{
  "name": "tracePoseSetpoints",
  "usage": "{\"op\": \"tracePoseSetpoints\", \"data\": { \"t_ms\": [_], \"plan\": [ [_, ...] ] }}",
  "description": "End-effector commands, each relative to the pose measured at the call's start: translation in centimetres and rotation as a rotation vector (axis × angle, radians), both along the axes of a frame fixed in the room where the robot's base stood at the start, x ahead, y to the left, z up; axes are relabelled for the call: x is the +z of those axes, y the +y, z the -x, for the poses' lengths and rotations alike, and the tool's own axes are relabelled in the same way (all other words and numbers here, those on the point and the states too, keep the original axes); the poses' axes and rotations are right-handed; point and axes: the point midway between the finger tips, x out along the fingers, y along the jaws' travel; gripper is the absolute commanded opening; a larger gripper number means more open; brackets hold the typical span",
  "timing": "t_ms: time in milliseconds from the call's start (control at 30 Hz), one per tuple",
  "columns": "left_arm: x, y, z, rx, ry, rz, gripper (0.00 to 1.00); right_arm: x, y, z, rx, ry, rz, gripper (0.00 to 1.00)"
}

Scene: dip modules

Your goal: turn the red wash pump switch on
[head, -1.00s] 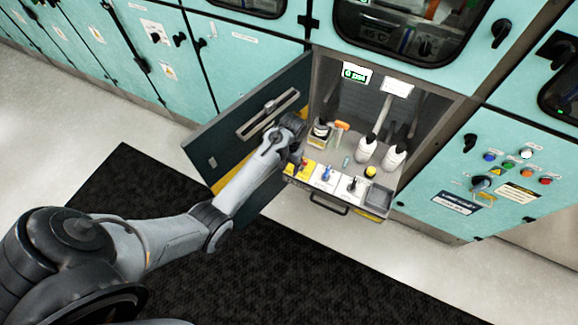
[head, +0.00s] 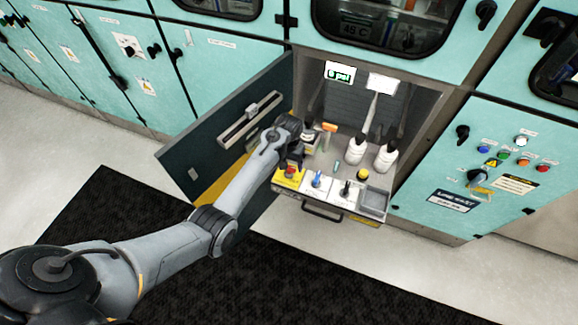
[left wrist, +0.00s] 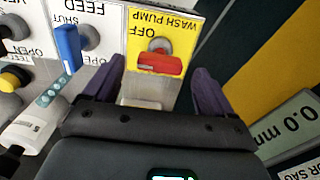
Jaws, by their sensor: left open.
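The red wash pump switch (left wrist: 158,64) is a red handle on a yellow plate (left wrist: 178,26) marked WASH PUMP and OFF, upside down in the left wrist view. The handle lies roughly crosswise in that picture. In the head view the switch (head: 290,171) is at the left end of the pulled-out panel's front row. My left gripper (left wrist: 159,72) is open and empty, one dark finger on each side of the handle in the wrist view. I cannot tell whether they touch it. In the head view my left gripper (head: 294,160) is just above and behind the switch. My right gripper is not in view.
A blue switch (head: 317,179) and a black switch (head: 346,188) stand right of the red one. White bottles (head: 386,155) stand behind them. An open cabinet door (head: 225,130) flanks my arm on the left. A grey bin (head: 374,201) is at the right end.

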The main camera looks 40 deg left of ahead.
Motion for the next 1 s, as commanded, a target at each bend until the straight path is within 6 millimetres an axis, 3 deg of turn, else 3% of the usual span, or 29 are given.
{"op": "tracePoseSetpoints", "data": {
  "t_ms": [200,567,900,1000],
  "plan": [
    [-1.8,0.0,0.0,0.000,-0.001,0.000,0.85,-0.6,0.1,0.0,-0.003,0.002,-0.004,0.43],
    [-2.0,0.0,0.0,0.000,-0.001,0.000,0.85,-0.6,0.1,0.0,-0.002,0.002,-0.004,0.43],
    [-2.0,0.0,0.0,0.000,-0.001,0.000,0.33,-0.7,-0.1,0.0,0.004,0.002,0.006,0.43],
    [-2.0,0.0,0.0,0.000,-0.001,0.000,0.29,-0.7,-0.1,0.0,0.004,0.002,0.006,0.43]
  ]
}}
